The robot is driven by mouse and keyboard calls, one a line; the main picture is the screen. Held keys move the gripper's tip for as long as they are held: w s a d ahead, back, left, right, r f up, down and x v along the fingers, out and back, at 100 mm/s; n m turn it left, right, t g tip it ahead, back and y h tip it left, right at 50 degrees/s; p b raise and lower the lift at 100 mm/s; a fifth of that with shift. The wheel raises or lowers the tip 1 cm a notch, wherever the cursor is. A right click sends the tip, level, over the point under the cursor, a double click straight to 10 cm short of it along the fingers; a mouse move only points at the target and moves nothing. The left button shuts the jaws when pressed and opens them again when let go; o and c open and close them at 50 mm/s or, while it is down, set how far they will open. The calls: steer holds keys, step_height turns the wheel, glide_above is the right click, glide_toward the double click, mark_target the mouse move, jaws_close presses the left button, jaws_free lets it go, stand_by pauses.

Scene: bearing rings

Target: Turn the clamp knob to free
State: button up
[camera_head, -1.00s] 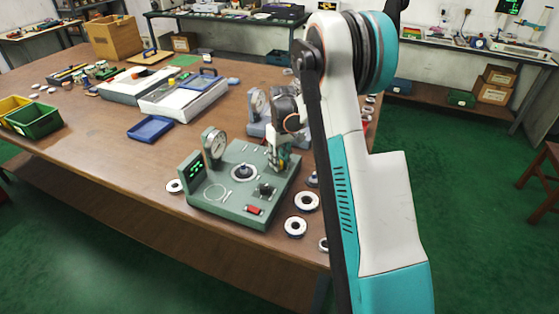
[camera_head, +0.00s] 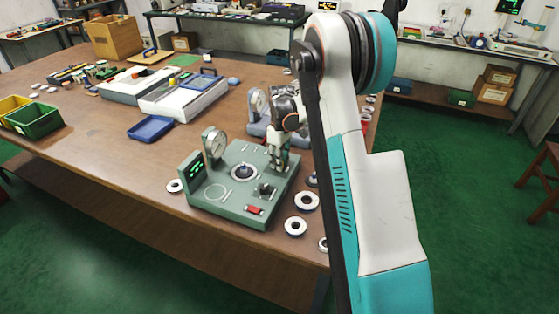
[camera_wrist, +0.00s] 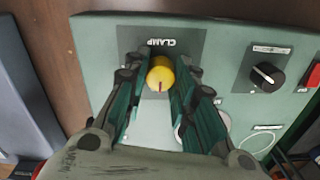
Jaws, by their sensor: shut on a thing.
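The clamp knob (camera_wrist: 160,72) is round and yellow with a small dark red mark on the lower part of its face in the wrist view. It sits on a dark plate (camera_wrist: 190,43) labelled CLAMP, which reads upside down there. My gripper (camera_wrist: 161,78) is shut on the knob, with one finger on each side. In the head view my gripper (camera_head: 279,163) points down at the back right corner of the green test fixture (camera_head: 225,207). The knob is hidden by my gripper in that view.
The fixture carries a black selector knob (camera_wrist: 268,73), a red switch (camera_head: 255,211), a dial gauge (camera_head: 214,143) and a central spindle (camera_head: 244,172). Bearing rings (camera_head: 307,201) lie to its right. A grey device (camera_head: 257,104) stands just behind. Open tabletop (camera_head: 110,190) lies left.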

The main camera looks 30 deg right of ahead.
steer(key=o, duration=1.1)
steer(key=r, duration=1.2)
steer(key=shift+w+d, duration=0.15)
steer(key=shift+d, duration=0.05)
